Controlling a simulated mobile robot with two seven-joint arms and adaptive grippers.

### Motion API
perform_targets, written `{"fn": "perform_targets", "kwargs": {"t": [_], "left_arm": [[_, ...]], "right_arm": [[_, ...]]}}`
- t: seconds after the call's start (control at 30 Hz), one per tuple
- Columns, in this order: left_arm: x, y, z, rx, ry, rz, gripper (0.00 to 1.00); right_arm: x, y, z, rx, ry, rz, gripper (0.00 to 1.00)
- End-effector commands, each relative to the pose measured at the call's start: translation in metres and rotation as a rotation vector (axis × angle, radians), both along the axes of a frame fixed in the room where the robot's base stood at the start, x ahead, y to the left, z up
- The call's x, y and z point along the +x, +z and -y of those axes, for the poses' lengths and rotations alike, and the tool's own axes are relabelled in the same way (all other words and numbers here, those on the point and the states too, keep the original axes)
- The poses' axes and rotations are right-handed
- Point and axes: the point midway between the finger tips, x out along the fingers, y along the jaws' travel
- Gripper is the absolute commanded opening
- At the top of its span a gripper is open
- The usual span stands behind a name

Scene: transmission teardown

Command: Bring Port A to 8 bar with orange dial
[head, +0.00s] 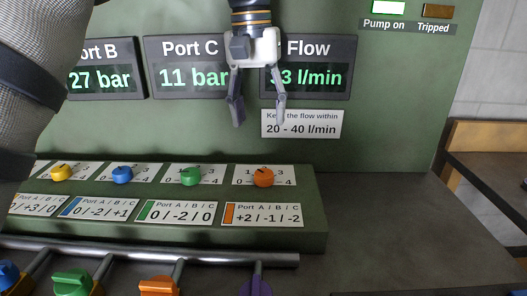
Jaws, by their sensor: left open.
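The orange dial (263,178) is the rightmost of the dials on the sloped console, on a plate marked 0 to 4. I cannot read its setting surely. The label (263,214) below it reads +2/-1/-2 for Ports A/B/C. Port A's display is out of view. The Port B display (100,80) reads 27 bar and the Port C display (187,78) 11 bar. My left gripper (259,121) is open and empty, fingers down, above the orange dial and apart from it. It partly covers the Flow display (318,78), which seems to read 33 l/min. My right gripper is out of view.
Yellow (61,173), blue (122,175) and green (190,177) dials stand left of the orange one. A grey rail (220,256) and coloured levers lie in front. A sign (301,124) asks for 20 - 40 l/min. The Pump on lamp (388,7) is lit green.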

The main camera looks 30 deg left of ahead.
Motion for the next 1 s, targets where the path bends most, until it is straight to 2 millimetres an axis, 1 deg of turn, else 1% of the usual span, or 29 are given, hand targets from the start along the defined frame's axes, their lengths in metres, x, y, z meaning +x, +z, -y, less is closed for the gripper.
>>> {"fn": "perform_targets", "kwargs": {"t": [0.07,0.13,0.3,0.4,0.5,0.63,0.87,0.9,0.97,1.0], "left_arm": [[-0.001,-0.008,0.001,0.000,-0.001,-0.002,0.54],[-0.002,-0.022,0.002,0.000,0.000,-0.003,0.54],[-0.001,-0.067,0.005,0.000,0.000,-0.002,0.54],[0.000,-0.090,0.007,-0.001,0.000,-0.002,0.54],[0.001,-0.106,0.008,0.000,0.000,0.000,0.54],[0.001,-0.116,0.009,0.000,-0.001,0.001,0.54],[0.001,-0.118,0.009,0.000,-0.001,0.001,0.54],[0.001,-0.118,0.009,0.000,-0.001,0.001,0.49],[0.001,-0.118,0.009,0.000,-0.001,0.001,0.36],[0.001,-0.118,0.009,0.000,0.000,0.001,0.27]], "right_arm": [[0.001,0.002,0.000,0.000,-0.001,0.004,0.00],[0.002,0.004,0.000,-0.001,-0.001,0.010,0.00],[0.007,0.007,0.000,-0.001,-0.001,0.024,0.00],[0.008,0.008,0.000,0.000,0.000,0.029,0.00],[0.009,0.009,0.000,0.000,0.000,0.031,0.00],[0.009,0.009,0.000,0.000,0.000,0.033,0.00],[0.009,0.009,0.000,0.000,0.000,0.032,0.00],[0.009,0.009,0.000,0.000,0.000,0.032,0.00],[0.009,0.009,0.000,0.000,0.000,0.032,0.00],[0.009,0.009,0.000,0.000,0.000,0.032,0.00]]}}
